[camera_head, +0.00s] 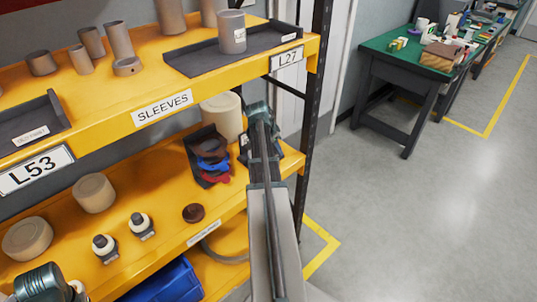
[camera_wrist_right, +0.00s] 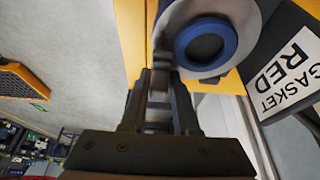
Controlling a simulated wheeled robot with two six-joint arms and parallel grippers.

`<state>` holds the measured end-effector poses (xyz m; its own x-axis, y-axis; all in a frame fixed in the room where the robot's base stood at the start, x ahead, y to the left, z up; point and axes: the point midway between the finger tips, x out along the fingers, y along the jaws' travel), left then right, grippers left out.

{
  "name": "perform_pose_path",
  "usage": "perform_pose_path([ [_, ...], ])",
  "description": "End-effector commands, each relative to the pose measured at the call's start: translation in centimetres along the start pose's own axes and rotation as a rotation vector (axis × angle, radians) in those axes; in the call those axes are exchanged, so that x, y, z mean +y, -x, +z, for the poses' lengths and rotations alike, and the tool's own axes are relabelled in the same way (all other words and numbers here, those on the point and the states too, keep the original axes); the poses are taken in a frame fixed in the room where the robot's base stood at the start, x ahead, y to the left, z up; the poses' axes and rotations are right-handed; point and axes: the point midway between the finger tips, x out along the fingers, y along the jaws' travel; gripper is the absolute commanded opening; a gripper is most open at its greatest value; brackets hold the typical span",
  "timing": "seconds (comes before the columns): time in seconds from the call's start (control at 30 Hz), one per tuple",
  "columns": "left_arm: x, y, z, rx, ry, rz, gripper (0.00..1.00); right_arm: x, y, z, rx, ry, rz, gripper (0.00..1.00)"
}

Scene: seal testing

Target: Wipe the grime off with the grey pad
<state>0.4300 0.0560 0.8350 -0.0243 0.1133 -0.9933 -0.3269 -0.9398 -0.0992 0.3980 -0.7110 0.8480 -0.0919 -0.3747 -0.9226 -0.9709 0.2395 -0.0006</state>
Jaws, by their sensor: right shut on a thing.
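My right gripper (camera_wrist_right: 160,92) is shut on a small grey piece (camera_wrist_right: 160,77) between its fingertips that looks like the grey pad, seen in the right wrist view. A pale grey round part with a blue ring (camera_wrist_right: 231,48) is close beyond the fingertips. I cannot tell whether the pad touches it. In the head view my right arm reaches to the right end of the lower shelf, where its own links hide the fingertips. No grime can be made out in either view. My left gripper is not in view; only a dark joint of mine shows at bottom left.
The yellow upper shelf (camera_head: 214,62) overhangs the lower one. A dark bin of coloured rings (camera_head: 210,160) and a beige cylinder (camera_head: 222,112) stand left of my right arm. A dark rack post (camera_head: 313,120) is close on its right. A "GASKET RED" label (camera_wrist_right: 283,82) shows nearby.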

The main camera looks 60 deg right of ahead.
Motion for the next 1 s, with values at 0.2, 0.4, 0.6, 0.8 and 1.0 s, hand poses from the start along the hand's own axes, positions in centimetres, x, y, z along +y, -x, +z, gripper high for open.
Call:
perform_pose_path([
  [0.2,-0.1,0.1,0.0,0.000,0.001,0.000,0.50,0.2,-0.3,-0.9,-0.006,0.003,0.000,0.00],
  [0.4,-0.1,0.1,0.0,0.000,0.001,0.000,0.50,0.3,-0.2,-0.7,-0.007,0.005,0.000,0.00],
  [0.6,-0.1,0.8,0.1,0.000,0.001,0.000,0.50,0.3,0.5,-0.9,-0.008,0.006,0.000,0.00],
  [0.8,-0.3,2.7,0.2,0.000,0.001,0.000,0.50,0.3,2.2,-1.6,-0.008,0.006,0.000,0.00],
  [1.0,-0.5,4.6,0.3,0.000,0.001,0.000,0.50,0.4,4.0,-2.3,-0.008,0.007,0.000,0.00],
])
